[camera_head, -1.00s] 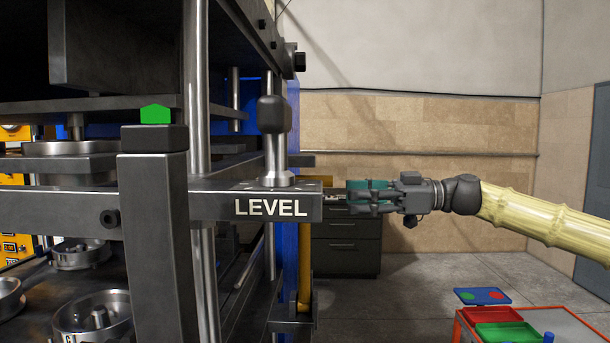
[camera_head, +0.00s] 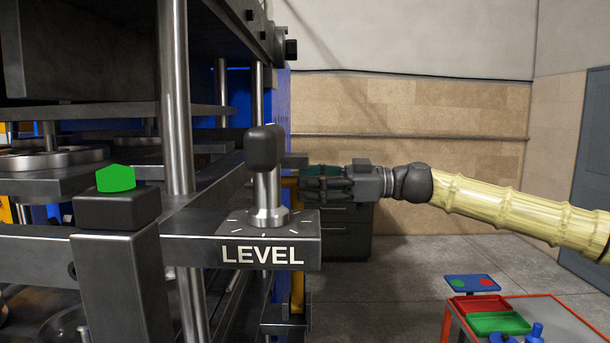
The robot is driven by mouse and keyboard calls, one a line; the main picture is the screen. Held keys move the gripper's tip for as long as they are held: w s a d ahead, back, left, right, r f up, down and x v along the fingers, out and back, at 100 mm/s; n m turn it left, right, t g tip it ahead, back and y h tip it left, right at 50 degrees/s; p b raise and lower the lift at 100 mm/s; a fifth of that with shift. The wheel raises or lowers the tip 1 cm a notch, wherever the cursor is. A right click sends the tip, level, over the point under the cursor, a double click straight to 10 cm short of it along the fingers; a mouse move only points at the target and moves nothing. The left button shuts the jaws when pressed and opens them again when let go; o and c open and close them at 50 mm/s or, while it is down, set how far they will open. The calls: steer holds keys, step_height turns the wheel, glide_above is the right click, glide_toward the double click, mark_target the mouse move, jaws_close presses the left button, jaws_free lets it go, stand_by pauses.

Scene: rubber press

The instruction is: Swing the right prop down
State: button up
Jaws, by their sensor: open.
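A yellow upright bar (camera_head: 297,288), which looks like the right prop, stands at the right side of the press. Its lower end meets a dark bracket (camera_head: 286,322), and its middle is hidden behind the LEVEL arm. Part of its upper length shows just above that arm. My gripper (camera_head: 308,183) reaches in from the right, with its fingers pointing left, near the upper part of the yellow bar. It is open. The fingertips are small and dark here, and I cannot tell whether they touch the bar.
The LEVEL arm (camera_head: 190,243) with its knob (camera_head: 266,165) juts out in front. A post with a green top (camera_head: 116,178) stands at left. A red-framed cart (camera_head: 540,312) with trays is at lower right. The floor between is clear.

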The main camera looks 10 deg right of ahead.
steer(key=shift+w+a, duration=0.2)
steer(key=shift+a, duration=0.4)
steer(key=shift+s, duration=0.1)
jaws_close()
steer(key=shift+s+a+b, duration=0.1)
steer(key=shift+s+b, duration=0.3)
steer(key=shift+b, duration=0.3)
